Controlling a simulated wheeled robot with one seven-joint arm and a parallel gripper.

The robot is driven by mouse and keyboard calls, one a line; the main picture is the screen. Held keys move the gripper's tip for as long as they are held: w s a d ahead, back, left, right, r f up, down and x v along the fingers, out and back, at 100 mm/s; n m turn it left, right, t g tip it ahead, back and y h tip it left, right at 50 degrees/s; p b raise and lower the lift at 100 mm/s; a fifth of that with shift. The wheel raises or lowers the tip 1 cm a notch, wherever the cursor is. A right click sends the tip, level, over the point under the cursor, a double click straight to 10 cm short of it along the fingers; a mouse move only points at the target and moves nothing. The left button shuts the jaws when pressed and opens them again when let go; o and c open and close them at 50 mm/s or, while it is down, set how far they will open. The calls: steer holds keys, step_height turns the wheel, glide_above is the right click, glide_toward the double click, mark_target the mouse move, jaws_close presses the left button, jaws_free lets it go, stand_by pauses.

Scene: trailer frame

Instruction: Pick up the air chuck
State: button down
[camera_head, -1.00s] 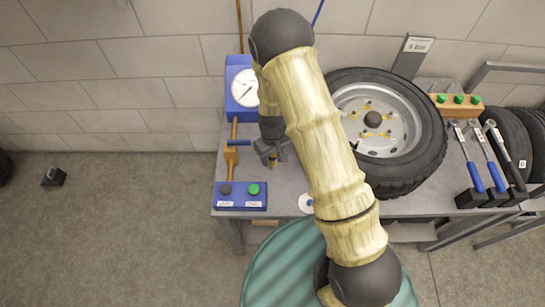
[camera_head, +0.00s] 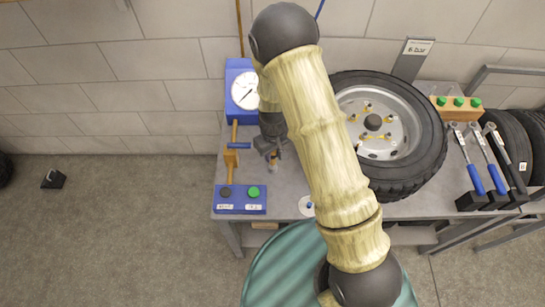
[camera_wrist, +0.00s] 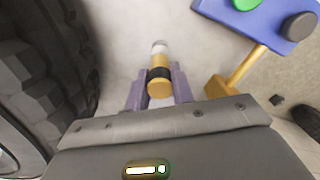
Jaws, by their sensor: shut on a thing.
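My gripper (camera_wrist: 158,90) is shut on the air chuck (camera_wrist: 160,78), a small brass-coloured cylinder with a black band and a pale metal tip. The two purple-grey fingers sit on either side of it. In the head view my gripper (camera_head: 269,152) is over the back left part of the workbench, right of the gauge stand, and the air chuck (camera_head: 274,163) shows small beneath it. I cannot tell whether the chuck touches the bench top.
A large tyre (camera_head: 432,130) lies to the right on the workbench (camera_head: 286,196). Several blue-handled tools (camera_head: 473,177) are farther right.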

step_height(320, 180, up, 7)
steer(key=shift+r, duration=0.15)
steer(key=shift+w, duration=0.1)
stand_by(0.6)
